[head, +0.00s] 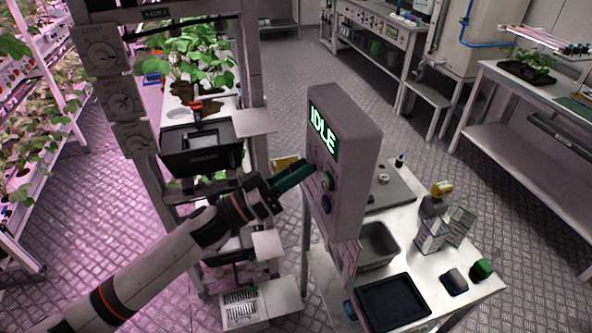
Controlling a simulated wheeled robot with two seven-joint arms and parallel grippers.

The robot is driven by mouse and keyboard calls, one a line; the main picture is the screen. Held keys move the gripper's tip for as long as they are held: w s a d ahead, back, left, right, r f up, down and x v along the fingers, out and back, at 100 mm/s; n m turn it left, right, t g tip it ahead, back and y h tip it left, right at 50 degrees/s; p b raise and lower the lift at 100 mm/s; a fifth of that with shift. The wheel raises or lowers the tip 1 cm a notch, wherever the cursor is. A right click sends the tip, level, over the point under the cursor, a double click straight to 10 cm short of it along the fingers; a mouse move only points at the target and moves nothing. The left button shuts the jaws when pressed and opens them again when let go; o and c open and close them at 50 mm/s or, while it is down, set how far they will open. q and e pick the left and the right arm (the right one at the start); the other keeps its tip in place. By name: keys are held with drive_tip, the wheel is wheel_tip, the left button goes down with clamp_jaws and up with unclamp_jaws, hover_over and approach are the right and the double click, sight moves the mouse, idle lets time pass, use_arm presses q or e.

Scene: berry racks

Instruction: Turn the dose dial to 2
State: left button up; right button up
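A grey control box (357,165) stands at the near side of the white table, with a lit green display (323,131) reading IDLE. I cannot read a number or pointer on either, and cannot tell for sure which part is the dose dial. My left gripper (308,172) reaches in from the left, its dark fingers at the panel just below the display, covering part of it. Contact and finger gap are unclear. My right gripper is out of view.
The white table (455,283) holds a black tray (392,302), a grey bin (377,245), a scale-like plate (390,193) and small boxes (433,235). A plant rack (258,72) with a black tray (200,148) stands left of the box. Floor is clear at right.

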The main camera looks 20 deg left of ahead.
use_arm(q)
drive_tip(key=c, duration=0.3)
